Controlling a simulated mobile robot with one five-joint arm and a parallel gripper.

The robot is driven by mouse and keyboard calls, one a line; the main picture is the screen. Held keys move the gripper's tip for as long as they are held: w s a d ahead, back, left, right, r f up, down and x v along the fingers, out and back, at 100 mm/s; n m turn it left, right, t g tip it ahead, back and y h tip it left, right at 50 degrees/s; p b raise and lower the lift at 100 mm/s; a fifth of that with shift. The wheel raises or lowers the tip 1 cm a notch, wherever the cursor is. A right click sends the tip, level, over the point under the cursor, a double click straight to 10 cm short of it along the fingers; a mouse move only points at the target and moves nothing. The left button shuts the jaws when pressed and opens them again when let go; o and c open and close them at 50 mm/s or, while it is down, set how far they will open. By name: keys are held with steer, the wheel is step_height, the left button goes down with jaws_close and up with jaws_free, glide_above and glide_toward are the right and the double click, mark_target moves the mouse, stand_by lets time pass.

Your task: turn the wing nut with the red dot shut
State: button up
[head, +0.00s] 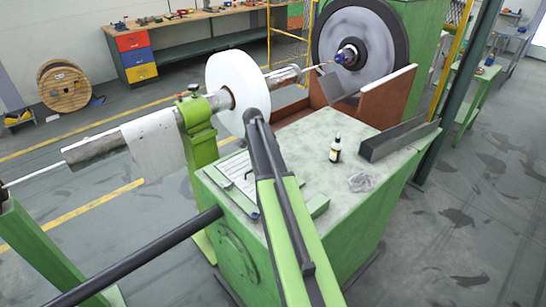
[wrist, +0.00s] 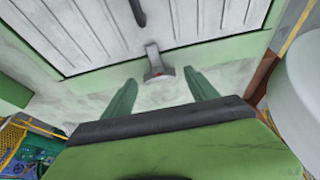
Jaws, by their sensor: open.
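The wing nut with the red dot (wrist: 153,60) is a small grey piece in the wrist view, at the edge of a white louvred panel (wrist: 85,38) with a green border. My gripper (wrist: 161,79) is open, with one green finger on each side below the nut. Nothing is between the fingers, and I see no contact with the nut. In the head view the louvred panel (head: 233,171) lies on the green machine's top. My arm covers part of that area, and I cannot make out the gripper or the nut there.
A second dark fitting (wrist: 138,12) sits at the top of the wrist view. A white spool (head: 226,88) on a shaft stands just behind my arm. A small bottle (head: 335,149), a crumpled clear item (head: 361,182) and a grey channel (head: 396,138) are on the cabinet top (head: 310,135).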

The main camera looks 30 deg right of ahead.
steer(key=w+p+v, duration=0.1)
steer(key=p+v, duration=1.5)
steer(key=v, duration=0.1)
steer(key=shift+s+r, duration=0.2)
steer(key=shift+s, duration=0.3)
steer(key=n+y+b, duration=0.1)
steer(key=n+b, duration=0.3)
steer(key=b, duration=0.9)
glide_above(228, 193)
steer(key=shift+t, duration=0.3)
step_height(228, 193, down, 14)
steer(key=shift+f, duration=0.1)
steer(key=s+a+f+n+g+y+b, duration=0.1)
steer(key=s+a+f+n+y+b, duration=0.2)
steer(key=s+a+n, duration=0.9)
steer(key=shift+s+f+n+b, duration=0.3)
steer(key=shift+s+f+b, duration=0.15)
steer(key=shift+s+f, duration=0.3)
steer(key=shift+w+a, duration=0.1)
